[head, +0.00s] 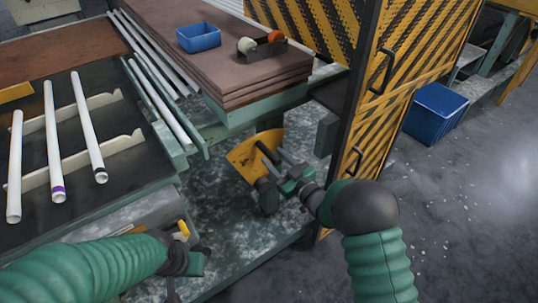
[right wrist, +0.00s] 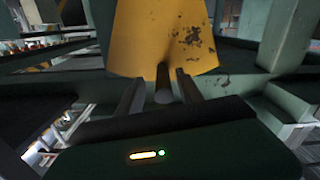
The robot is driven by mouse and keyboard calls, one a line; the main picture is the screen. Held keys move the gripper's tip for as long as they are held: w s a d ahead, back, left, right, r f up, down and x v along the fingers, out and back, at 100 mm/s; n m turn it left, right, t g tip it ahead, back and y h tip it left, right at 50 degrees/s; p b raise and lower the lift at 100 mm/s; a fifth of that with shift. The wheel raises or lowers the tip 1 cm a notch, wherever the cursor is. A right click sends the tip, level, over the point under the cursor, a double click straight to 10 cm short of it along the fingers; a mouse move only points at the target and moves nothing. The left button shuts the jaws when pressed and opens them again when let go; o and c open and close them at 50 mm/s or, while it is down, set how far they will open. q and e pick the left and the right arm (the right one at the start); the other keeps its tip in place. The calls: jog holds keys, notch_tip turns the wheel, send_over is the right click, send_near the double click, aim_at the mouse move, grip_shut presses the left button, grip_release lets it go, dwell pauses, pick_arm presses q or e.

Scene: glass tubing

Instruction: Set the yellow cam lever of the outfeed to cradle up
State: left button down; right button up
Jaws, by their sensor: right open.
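A yellow plate (head: 243,157) stands below the stacked boards in the head view, with my right gripper (head: 275,155) right in front of it. In the right wrist view the scuffed yellow plate (right wrist: 160,38) fills the upper middle. A dark rounded bar (right wrist: 163,90) points toward the camera between the fingers of my right gripper (right wrist: 160,88), which are open with a gap on both sides. I cannot tell whether this is the lever's handle. A small yellow piece (head: 182,229) shows beside my left gripper (head: 188,262); the left fingers are not clear.
Several white tubes (head: 53,145) lie on pale notched rails (head: 124,142) at the left. A blue bin (head: 198,38) stands on brown boards (head: 210,90). A striped yellow-black guard door (head: 395,80) rises close right of my right gripper. A blue crate (head: 435,112) stands on the floor beyond.

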aim_at(267, 152)
jog(key=x, duration=0.4)
jog(key=shift+s+a, duration=0.15)
jog(key=shift+a, duration=0.1)
jog(key=shift+d, duration=0.15)
jog(key=shift+c, duration=1.1)
grip_shut()
jog(key=shift+r, duration=0.1)
